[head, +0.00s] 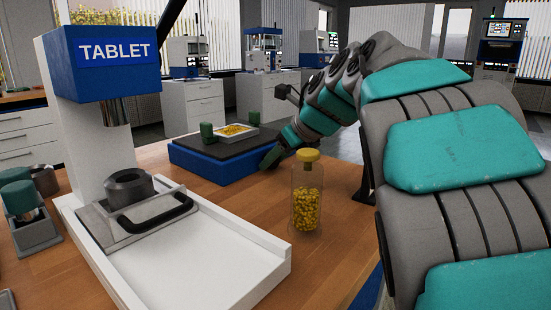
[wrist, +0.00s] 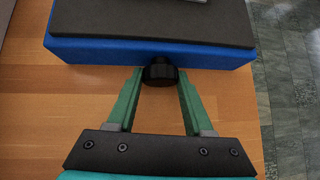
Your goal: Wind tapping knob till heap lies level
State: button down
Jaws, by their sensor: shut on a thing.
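The tapping knob (wrist: 160,72) is a black round knob on the side of a blue base with a dark top (wrist: 150,48). In the wrist view my gripper (wrist: 160,76) has its two green fingers on either side of the knob, shut on it. In the head view the blue base (head: 205,165) carries a shallow white tray (head: 217,131) with a yellow heap in it. The heap (head: 236,129) looks uneven, but it is too small to judge well. The knob is hidden behind my gripper (head: 270,157) in the head view.
A clear bottle of yellow pellets (head: 307,205) with a yellow stopper stands near my arm. The white TABLET press (head: 95,150) with its black-handled slide fills the left. Green-topped containers (head: 18,200) stand at the far left. The wooden table's right edge is close.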

jog(key=shift+w+d+r+m+g+y+p, duration=0.2)
jog(key=shift+m+g+y+p, duration=0.2)
jog(key=shift+g+y+p, duration=0.25)
jog(key=shift+s+a+f+g, duration=0.1)
jog(key=shift+f+g, duration=0.1)
jog(key=shift+g, duration=0.05)
jog(key=shift+c, duration=1.4)
grip_release()
jog(key=shift+v, duration=3.9)
